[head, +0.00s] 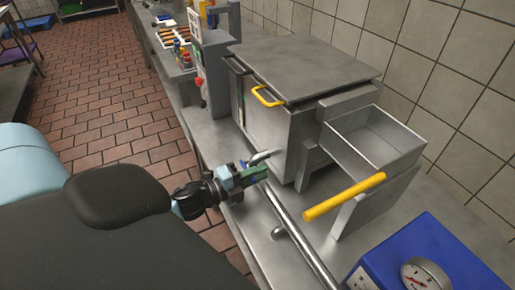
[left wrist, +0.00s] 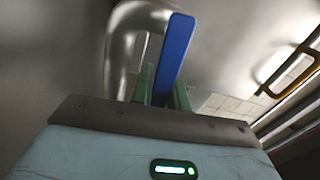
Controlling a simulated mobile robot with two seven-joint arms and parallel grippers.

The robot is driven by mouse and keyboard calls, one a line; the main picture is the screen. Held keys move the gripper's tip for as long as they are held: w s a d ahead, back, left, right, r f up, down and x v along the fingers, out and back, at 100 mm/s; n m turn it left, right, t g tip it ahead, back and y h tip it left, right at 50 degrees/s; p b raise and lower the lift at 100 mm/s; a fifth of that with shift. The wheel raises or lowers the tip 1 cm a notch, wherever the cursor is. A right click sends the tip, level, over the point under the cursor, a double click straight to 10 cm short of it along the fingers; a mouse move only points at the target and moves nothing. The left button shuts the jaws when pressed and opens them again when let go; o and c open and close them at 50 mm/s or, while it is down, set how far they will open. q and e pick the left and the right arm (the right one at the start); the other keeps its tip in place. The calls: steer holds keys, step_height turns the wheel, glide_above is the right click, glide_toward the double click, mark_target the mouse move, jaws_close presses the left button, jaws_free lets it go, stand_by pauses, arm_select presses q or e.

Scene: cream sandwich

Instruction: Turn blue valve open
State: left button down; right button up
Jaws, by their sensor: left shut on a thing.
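The blue valve handle (left wrist: 175,52) is a flat blue bar in the left wrist view. It stands upright and leans a little to the right, beside a curved metal pipe (left wrist: 122,45). My left gripper (left wrist: 163,90) has its green fingers on both sides of the handle's lower part and is shut on it. In the head view my left gripper (head: 255,175) is at the counter's front edge, close to the bent pipe end (head: 266,157) at the foot of the steel machine. The handle is mostly hidden there by the gripper. My right gripper is not in view.
The steel machine (head: 270,125) has a yellow handle (head: 268,96) and an open tray (head: 375,140). A yellow-gripped lever (head: 345,197) juts toward the front. A long metal pipe (head: 302,240) runs along the counter. A blue box with a gauge (head: 427,275) stands at the lower right.

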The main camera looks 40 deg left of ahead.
arm_select(q)
steer(key=c, duration=1.4)
jaws_free()
steer(key=shift+o, duration=0.2)
steer(key=v, duration=0.6)
steer(key=shift+s+a+f+b, duration=0.1)
steer(key=shift+s+a+b, duration=0.05)
steer(key=shift+s+b, duration=0.25)
steer(key=shift+s+a, duration=0.2)
steer(key=shift+s, duration=0.25)
steer(key=shift+s, duration=0.1)
